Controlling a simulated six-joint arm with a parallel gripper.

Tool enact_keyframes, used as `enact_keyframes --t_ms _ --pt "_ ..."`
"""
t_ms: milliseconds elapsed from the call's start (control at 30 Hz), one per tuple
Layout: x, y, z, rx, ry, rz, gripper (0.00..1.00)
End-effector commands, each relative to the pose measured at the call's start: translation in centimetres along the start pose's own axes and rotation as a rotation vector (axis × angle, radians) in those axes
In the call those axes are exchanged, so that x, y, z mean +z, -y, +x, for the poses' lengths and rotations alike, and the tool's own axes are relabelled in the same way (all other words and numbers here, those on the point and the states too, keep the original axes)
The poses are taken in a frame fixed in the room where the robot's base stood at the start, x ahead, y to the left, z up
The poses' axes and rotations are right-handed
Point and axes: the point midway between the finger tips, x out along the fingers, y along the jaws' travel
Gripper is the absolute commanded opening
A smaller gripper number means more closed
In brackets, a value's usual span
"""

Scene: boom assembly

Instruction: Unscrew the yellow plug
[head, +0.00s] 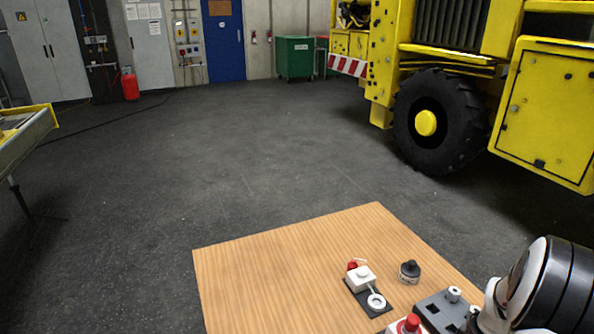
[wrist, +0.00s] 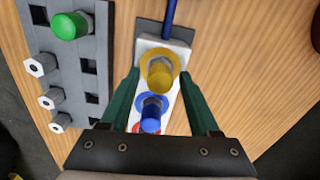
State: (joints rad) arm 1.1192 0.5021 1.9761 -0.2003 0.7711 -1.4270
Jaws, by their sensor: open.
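The yellow plug (wrist: 160,75) shows in the wrist view, seated in a yellow ring on a white block (wrist: 148,45). My gripper (wrist: 159,80) is open, with one green finger on each side of the plug. Gaps show between the fingers and the plug, and I cannot tell how far above the block the fingertips are. A blue plug (wrist: 151,116) in a blue ring sits below the yellow one in the picture, between the fingers. A red part below it is mostly hidden by my gripper. In the head view I cannot make out the yellow plug.
A grey rack (wrist: 75,98) with a green knob (wrist: 69,26) and several white hex pieces stands close left. A blue rod (wrist: 169,14) rises at the block's top end. The wooden table (head: 260,275) is clear at left; a black knob (head: 409,270) stands on it.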

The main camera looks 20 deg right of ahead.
Motion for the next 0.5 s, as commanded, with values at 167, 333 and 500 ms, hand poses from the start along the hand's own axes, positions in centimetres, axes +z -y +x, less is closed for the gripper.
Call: enact_keyframes --t_ms 167,333,500 --pt "0.0 0.0 0.0 0.0 0.0 0.113 0.62" --pt "0.0 0.0 0.0 0.0 0.0 0.11 0.62" --pt "0.0 0.0 0.0 0.0 0.0 0.198 0.62"
